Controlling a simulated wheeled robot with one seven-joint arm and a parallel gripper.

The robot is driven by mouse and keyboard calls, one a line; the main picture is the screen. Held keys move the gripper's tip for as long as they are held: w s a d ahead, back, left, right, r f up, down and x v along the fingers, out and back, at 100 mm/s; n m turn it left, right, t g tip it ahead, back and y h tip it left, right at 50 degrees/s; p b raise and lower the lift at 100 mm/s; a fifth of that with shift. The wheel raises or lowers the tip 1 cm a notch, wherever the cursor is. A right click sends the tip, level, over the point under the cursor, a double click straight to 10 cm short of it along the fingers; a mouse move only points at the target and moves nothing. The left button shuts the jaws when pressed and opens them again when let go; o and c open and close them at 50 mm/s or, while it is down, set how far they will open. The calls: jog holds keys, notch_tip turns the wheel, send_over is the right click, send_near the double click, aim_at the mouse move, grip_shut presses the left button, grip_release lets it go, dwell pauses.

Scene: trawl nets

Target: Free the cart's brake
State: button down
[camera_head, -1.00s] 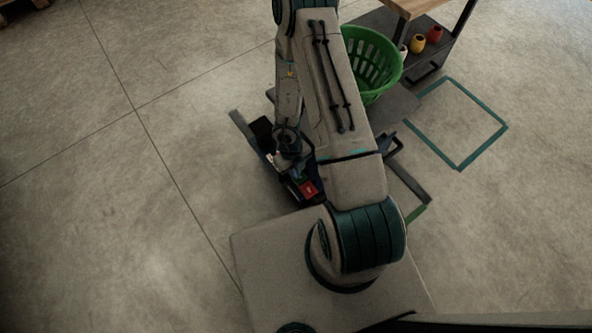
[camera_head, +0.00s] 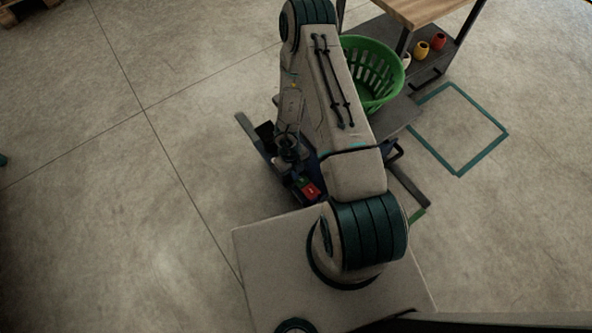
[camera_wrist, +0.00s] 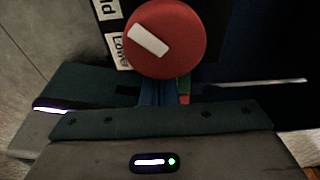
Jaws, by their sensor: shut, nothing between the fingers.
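The cart shows in the head view with a dark, low frame and a grey deck (camera_head: 400,118), partly hidden behind my arm. A small red part (camera_head: 311,191) with green beside it sits at the cart's near end; I cannot tell for certain that it is the brake. My gripper (camera_head: 287,162) points down over the dark mechanism just left of and beyond the red part. In the wrist view, a round red knob (camera_wrist: 180,40) with a white bar mark lies just past my gripper (camera_wrist: 162,92), beside labels, one reading "Lower". The fingers look closed; contact is unclear.
A green basket (camera_head: 370,80) stands on the cart. A wood-topped bench (camera_head: 410,10) with small coloured pots on its lower shelf stands behind. A teal taped square (camera_head: 458,174) marks empty floor at right. The floor at left is clear.

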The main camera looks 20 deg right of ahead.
jog(key=shift+d, duration=0.1)
jog(key=shift+w+r+p, duration=0.1)
jog(key=shift+r+p, duration=0.45)
jog(key=shift+p, duration=0.05)
jog(key=w+r+p, duration=0.2)
jog(key=r, duration=0.1)
jog(key=w+a+r+p, duration=0.1)
jog(key=w+r+p, duration=0.1)
jog(key=r, duration=0.2)
jog(key=w+a+r+p, duration=0.1)
jog(key=w+r+p, duration=0.1)
jog(key=r, duration=0.2)
jog(key=shift+w+p, duration=0.1)
jog(key=shift+p, duration=0.2)
